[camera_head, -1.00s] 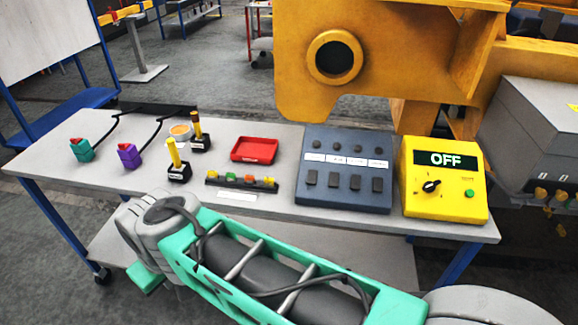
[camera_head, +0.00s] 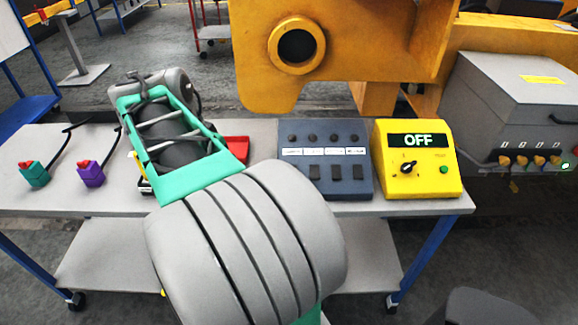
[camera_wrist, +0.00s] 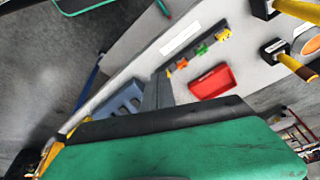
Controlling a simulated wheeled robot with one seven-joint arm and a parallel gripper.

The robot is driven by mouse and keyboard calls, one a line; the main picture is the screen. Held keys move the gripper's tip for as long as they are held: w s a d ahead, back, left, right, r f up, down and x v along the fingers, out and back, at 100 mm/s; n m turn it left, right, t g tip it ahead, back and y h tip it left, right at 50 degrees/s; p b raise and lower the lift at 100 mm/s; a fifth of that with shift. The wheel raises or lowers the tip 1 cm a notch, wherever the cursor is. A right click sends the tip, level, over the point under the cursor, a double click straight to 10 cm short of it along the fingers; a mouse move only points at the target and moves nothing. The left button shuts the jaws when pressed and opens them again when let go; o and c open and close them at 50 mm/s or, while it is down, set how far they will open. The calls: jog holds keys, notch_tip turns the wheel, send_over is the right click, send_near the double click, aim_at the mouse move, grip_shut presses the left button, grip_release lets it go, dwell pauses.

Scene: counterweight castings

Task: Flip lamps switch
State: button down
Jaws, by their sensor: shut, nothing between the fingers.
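The blue-grey switch panel (camera_head: 323,160) stands on the table right of my arm. It has a row of round knobs, a row of white labels and a row of dark rocker switches (camera_head: 333,172). The label words are too small to read, so I cannot tell which switch is for the lamps. In the wrist view part of the panel (camera_wrist: 122,103) shows beyond my gripper (camera_wrist: 157,80), whose grey fingers are shut and empty, pointing toward the table. In the head view my arm hides the gripper.
A yellow box (camera_head: 420,175) reading OFF, with a black knob and green button, stands right of the panel. A red tray (camera_head: 236,148) is partly behind my arm. Teal (camera_head: 35,175) and purple (camera_head: 90,174) blocks stand left. A yellow casting (camera_head: 350,45) overhangs behind.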

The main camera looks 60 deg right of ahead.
jog(key=s+d+r+m+g, duration=0.2)
jog(key=s+d+r+m, duration=0.1)
jog(key=s+d+m, duration=0.7)
jog(key=shift+d+r+m+g+y, duration=0.15)
jog(key=shift+d+m+g+y, duration=0.15)
jog(key=shift+d+m, duration=0.85)
jog(key=shift+s, duration=0.1)
jog(key=x, duration=0.4)
jog(key=w+x, duration=0.1)
jog(key=x, duration=0.7)
jog(key=shift+w+d+f, duration=0.1)
jog(key=shift+d+f, duration=0.15)
jog(key=shift+f, duration=0.25)
jog(key=shift+w+d+f, duration=0.1)
jog(key=shift+d+f, duration=0.05)
jog(key=shift+f, duration=0.3)
